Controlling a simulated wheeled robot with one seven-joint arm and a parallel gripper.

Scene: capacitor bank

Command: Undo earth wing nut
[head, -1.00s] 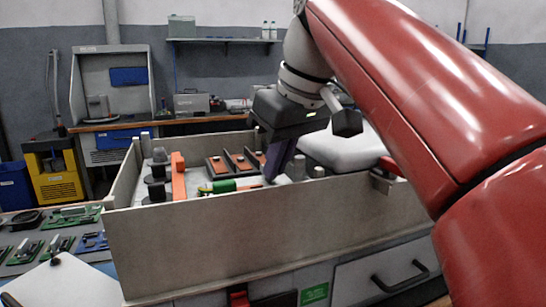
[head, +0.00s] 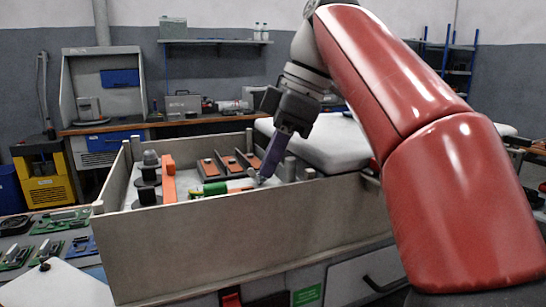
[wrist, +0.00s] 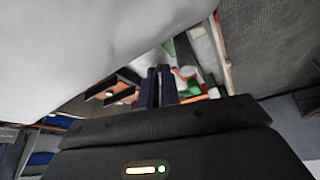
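My gripper (head: 264,177) points down and tilted into an open-topped grey box (head: 250,235). Its dark purple fingers are close together, with a thin gap between them in the wrist view (wrist: 158,72). A small light grey piece (head: 253,174) shows right at the fingertips in the head view; it may be the wing nut, but it is too small to be sure. The wrist view does not clearly show anything between the fingers. A green-handled tool (head: 214,188) lies just left of the fingertips.
The box also holds an orange bar (head: 168,180), dark stacked insulators (head: 149,175), several dark blocks with orange tops (head: 228,163) and a grey post (head: 290,168). A white padded shape (head: 325,143) lies behind right. The box walls surround the fingertips.

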